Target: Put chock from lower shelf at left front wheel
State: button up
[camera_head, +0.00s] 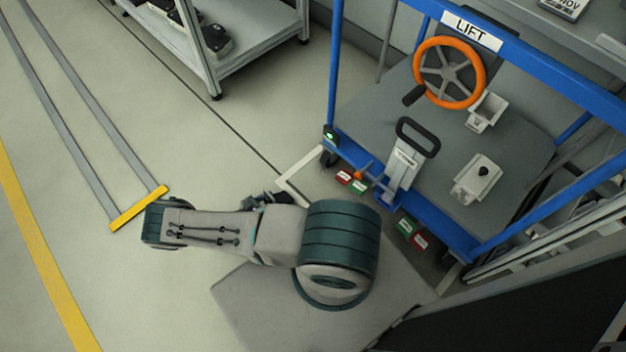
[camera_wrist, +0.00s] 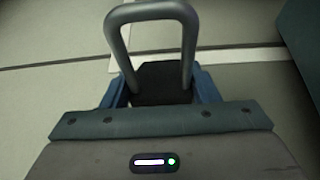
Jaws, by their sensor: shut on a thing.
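In the wrist view my gripper (camera_wrist: 162,92) has its blue fingers shut on a black block with a grey loop handle, which I take as the chock (camera_wrist: 160,72). The handle rises above the fingers. The floor lies beyond it. In the head view my arm mostly hides the gripper; small dark parts show just behind the forearm. The blue cart marked LIFT (camera_head: 470,32) stands at the right, and a dark caster wheel (camera_head: 328,158) shows under its near left corner. I cannot tell whether this is the left front wheel. The shelf unit's lower shelf (camera_head: 255,38) holds dark objects.
An orange handwheel (camera_head: 450,73) and a grey lever stand on the cart. A white floor mark (camera_head: 298,174) lies by the cart corner. Grey rails with a yellow end bar (camera_head: 139,208) lie left. Floor between shelf and cart is clear.

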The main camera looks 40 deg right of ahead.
jog(key=d, duration=0.4)
jog(key=w+d+b, duration=0.1)
jog(key=d, duration=0.4)
jog(key=w+d+b, duration=0.1)
jog(key=d, duration=0.3)
jog(key=shift+d, duration=0.3)
jog(key=d, duration=0.2)
jog(key=d+b, duration=0.1)
jog(key=d, duration=0.1)
jog(key=shift+w+f, duration=0.15)
jog(key=shift+w, duration=0.05)
jog(key=shift+f+b, duration=0.6)
jog(key=shift+b, duration=0.05)
jog(key=shift+f, duration=0.2)
jog(key=o, duration=1.2)
jog(key=shift+o, duration=0.2)
jog(key=shift+r, duration=0.15)
